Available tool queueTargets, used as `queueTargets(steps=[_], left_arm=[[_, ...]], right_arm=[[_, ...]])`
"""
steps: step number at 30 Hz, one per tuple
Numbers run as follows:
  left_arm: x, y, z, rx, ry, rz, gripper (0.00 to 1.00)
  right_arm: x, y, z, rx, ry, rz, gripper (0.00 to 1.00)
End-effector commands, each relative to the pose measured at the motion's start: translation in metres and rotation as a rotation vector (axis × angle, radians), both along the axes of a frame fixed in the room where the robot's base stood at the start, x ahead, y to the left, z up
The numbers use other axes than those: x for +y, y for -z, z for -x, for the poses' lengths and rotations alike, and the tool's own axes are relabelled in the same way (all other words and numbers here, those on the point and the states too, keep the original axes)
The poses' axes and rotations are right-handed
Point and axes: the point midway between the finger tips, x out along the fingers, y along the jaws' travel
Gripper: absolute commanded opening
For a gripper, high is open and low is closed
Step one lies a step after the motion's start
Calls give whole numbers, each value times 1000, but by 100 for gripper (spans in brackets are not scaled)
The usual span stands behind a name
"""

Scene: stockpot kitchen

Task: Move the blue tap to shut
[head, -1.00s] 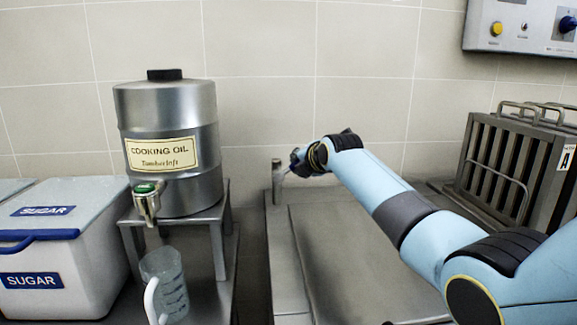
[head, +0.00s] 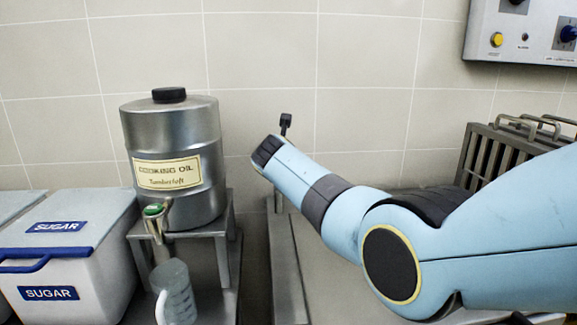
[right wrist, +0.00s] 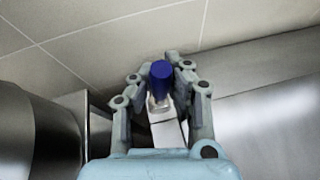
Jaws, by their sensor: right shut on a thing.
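The blue tap (right wrist: 160,75) shows in the right wrist view as a dark blue cap on a pale body. My right gripper (right wrist: 164,82) has its fingers on either side of it and is shut on it. In the head view the tap and my right gripper are hidden behind my right forearm. Part of a grey metal post (head: 278,204) shows just below that forearm, at the back of a steel counter. My left gripper is not in view.
A steel cooking oil drum (head: 172,125) with a green-topped tap (head: 154,210) stands on a metal stand at the left. A clear measuring jug (head: 175,292) is below it. White sugar bins (head: 75,250) stand far left. A metal rack (head: 490,155) stands at the right.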

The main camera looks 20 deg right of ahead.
Motion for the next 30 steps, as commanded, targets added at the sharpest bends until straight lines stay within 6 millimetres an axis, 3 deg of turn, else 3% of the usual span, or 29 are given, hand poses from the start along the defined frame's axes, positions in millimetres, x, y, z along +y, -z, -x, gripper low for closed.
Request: queueTargets(steps=[4,23,24,30], left_arm=[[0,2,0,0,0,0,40],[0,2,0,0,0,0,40],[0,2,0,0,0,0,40],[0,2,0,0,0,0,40]], right_arm=[[10,-5,-4,2,-9,45,0],[13,-4,-4,18,-8,89,0],[13,-4,-4,18,-8,89,14],[11,-2,-3,22,-5,92,40]])
